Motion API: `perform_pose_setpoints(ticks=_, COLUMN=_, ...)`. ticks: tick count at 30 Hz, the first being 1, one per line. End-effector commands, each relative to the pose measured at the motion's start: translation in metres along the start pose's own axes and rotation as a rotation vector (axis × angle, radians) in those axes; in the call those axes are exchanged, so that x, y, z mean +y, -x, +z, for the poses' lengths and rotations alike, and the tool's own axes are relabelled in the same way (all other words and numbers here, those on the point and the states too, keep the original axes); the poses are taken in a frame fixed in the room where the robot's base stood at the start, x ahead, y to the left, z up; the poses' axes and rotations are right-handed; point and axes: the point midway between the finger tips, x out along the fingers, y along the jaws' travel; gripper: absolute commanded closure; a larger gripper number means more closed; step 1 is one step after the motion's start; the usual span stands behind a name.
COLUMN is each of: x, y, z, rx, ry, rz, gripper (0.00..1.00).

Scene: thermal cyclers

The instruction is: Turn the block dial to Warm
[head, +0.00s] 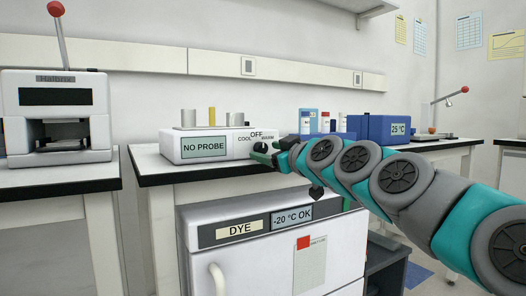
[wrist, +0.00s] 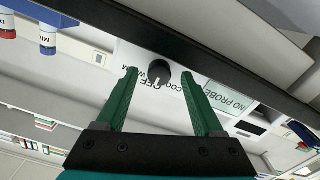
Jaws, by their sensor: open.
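The white block unit (head: 207,147) stands on the bench with a display reading NO PROBE. Its black dial (head: 260,147) is on the right of the front face, partly hidden by my gripper (head: 266,153). COOL and OFF labels show around the dial, the third label being mostly covered. In the wrist view, which is upside down, the dial (wrist: 160,72) lies between the green fingertips of my open gripper (wrist: 159,76), with a gap visible on each side. The dial's white mark points toward OFF. Whether a finger touches the dial I cannot tell.
Metal and yellow cylinders (head: 212,116) rise from the unit's top. Tubes in a blue rack (head: 325,127) and a blue 25 °C box (head: 385,129) stand to the right. The DYE freezer (head: 250,256) is below the bench. Another white machine (head: 57,114) stands at left.

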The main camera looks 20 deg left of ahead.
Motion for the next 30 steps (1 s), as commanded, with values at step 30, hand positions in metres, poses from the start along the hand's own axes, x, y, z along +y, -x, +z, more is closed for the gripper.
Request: perform_pose_setpoints(ticks=30, x=0.000, y=-0.029, z=-0.001, rx=0.000, ry=0.000, rz=-0.001, gripper=0.69)
